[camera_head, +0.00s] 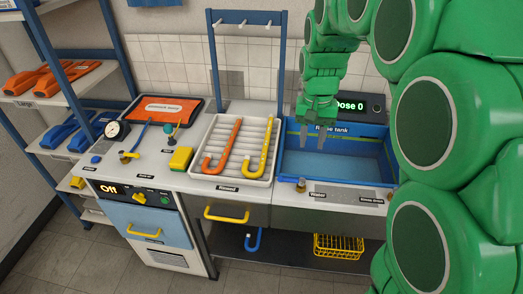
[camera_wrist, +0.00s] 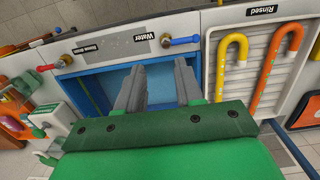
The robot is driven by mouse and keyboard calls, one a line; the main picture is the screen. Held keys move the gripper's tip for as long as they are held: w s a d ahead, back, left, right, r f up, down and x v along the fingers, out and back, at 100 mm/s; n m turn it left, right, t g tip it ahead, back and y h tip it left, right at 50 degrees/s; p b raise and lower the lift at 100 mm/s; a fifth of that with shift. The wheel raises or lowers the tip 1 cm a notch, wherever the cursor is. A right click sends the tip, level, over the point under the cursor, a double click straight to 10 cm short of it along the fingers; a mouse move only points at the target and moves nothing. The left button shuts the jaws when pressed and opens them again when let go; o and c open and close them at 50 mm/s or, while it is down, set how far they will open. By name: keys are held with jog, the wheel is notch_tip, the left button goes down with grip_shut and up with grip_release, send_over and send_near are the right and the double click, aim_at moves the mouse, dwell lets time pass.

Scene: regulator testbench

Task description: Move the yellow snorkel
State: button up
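The yellow snorkel (camera_head: 264,150) lies on the right side of a white ribbed tray (camera_head: 214,122), its hooked end toward the front. An orange snorkel (camera_head: 230,146) lies to its left in the same tray. In the wrist view, the yellow snorkel (camera_wrist: 222,65) and the orange snorkel (camera_wrist: 274,68) are right of my fingers. My gripper (camera_head: 312,138) is over the blue rinse tank (camera_head: 350,176), right of the tray and apart from the snorkels. Its fingers (camera_wrist: 158,68) are spread with nothing between them. Nothing of the yellow snorkel appears covered.
A blue rack (camera_head: 213,60) with white pegs rises behind the tray. A gauge (camera_head: 116,130), valves and a yellow block (camera_head: 181,158) are on the bench at left. A yellow basket (camera_head: 338,247) and a blue hooked item (camera_head: 252,240) are below. A display (camera_head: 350,106) reads "Dose 0".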

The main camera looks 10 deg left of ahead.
jog(key=w+a+f, duration=0.4)
jog(key=w+a, duration=0.2)
jog(key=w, duration=0.3)
send_over(265, 146)
jog(key=shift+t, duration=0.4)
notch_tip(265, 146, down, 7)
jog(key=shift+w+r, duration=0.1)
jog(key=shift+r, duration=0.1)
jog(key=shift+w+a+f, duration=0.1)
jog(key=shift+a+f, duration=0.05)
jog(key=shift+f, duration=0.3)
jog(key=shift+s+d+f, duration=0.1)
jog(key=shift+f, duration=1.7)
jog(key=shift+s+d+f, duration=0.1)
jog(key=shift+f, duration=1.7)
jog(key=shift+c, duration=0.4)
grip_shut()
